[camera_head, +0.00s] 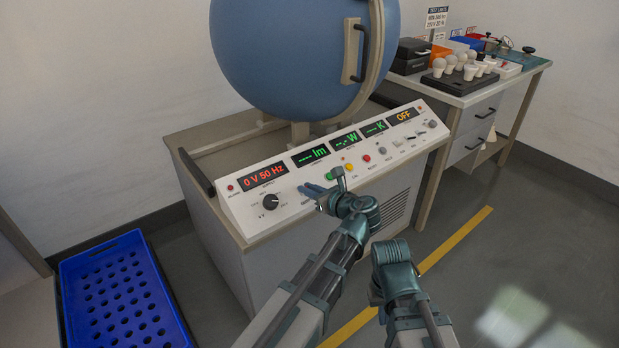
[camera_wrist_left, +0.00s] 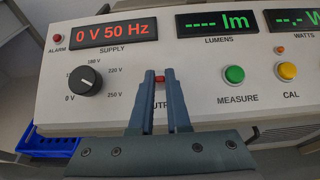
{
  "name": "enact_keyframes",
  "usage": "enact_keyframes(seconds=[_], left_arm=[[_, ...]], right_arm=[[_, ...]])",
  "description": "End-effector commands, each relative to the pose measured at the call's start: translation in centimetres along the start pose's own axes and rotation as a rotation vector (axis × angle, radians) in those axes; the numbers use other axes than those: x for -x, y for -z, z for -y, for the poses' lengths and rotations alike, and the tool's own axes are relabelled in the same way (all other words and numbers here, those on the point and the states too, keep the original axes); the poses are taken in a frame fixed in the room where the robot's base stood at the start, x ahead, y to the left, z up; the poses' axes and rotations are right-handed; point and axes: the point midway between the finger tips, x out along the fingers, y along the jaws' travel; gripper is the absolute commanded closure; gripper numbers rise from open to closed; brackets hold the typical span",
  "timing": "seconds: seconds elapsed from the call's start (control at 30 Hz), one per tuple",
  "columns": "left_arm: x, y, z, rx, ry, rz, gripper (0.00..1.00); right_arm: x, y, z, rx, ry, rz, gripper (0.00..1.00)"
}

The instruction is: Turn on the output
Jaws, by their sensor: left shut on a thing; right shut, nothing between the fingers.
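The power supply panel (camera_head: 330,160) is a sloped white console. Its supply display (camera_head: 265,177) reads 0 V 50 Hz, which also shows in the left wrist view (camera_wrist_left: 114,31). The fingers partly hide the output label. My right gripper (camera_head: 377,289) is low in front of the console, shut and empty; its fingertips are hard to make out.
A green measure button (camera_wrist_left: 234,74) and a yellow cal button (camera_wrist_left: 287,71) lie right of the switch. A blue sphere (camera_head: 290,60) stands behind the panel. A blue crate (camera_head: 115,290) is on the floor at left. A bench (camera_head: 480,95) with bulbs stands at right.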

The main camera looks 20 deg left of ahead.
Motion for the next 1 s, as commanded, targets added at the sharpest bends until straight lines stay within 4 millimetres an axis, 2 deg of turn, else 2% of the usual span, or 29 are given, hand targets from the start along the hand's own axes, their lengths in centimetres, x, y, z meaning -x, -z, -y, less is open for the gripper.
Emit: enact_keyframes(seconds=[0.03,0.4,0.7,1.0], left_arm=[[0.2,-1.5,0.0,0.002,-0.002,-0.046,1.00],[-0.9,-2.3,0.1,0.003,-0.003,-0.387,1.00],[-1.7,-2.4,0.1,0.003,-0.002,-0.604,1.00],[-2.1,-2.3,0.0,0.001,-0.002,-0.724,1.00]], right_arm=[[2.4,-0.1,-0.2,-0.001,0.002,0.000,1.00],[9.3,-0.6,-0.8,-0.002,0.008,0.000,1.00],[12.4,-0.7,-1.1,-0.002,0.008,0.000,1.00],[13.7,-0.8,-1.2,-0.002,0.008,0.000,1.00]])
